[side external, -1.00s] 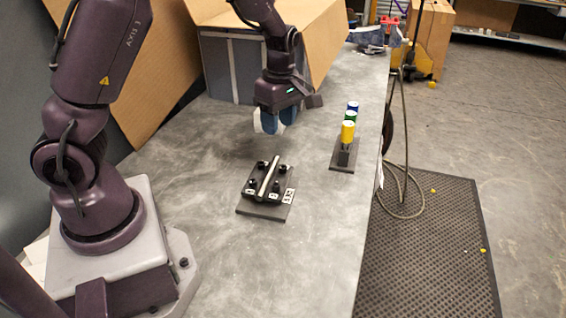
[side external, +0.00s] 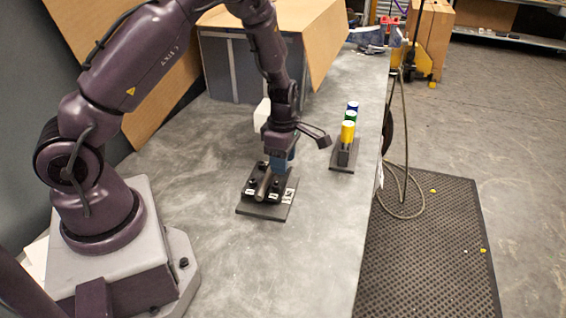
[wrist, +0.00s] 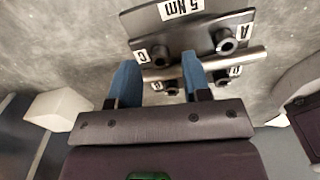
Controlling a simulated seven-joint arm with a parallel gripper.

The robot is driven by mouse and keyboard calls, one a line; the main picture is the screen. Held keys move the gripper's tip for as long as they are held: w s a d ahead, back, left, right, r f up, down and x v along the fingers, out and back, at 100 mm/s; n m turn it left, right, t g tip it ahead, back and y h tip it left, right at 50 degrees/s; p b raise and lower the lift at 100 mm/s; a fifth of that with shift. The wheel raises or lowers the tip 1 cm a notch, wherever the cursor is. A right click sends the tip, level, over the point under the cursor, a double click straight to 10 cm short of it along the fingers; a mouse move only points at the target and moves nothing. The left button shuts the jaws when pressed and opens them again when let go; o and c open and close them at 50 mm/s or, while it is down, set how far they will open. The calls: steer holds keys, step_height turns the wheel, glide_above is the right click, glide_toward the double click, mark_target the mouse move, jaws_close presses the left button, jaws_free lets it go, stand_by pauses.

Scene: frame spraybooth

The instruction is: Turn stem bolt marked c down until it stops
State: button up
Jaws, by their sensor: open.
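The stem fixture is a dark plate (side external: 262,210) on the grey table, with a metal bar (side external: 263,188) clamped across it and several black bolts. In the wrist view, the bolt marked C (wrist: 160,54) stands beside its white C label (wrist: 141,56), next to the bar. My gripper (wrist: 160,62) is open, its blue fingers pointing at the fixture, with bolt C appearing between the fingertips. I cannot tell whether either finger touches it. In the side view my gripper (side external: 280,166) is low over the fixture's far side and hides some of the bolts.
The bolt marked A (wrist: 226,42) is to the right of bolt C in the wrist view; a "5 Nm" label (wrist: 181,8) is on the plate. A rack with yellow, green and blue handles (side external: 348,132) stands to the right. A white block (side external: 262,115) is behind my gripper. Table is clear in front.

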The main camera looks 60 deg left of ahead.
steer(key=shift+f, duration=0.7)
jaws_close()
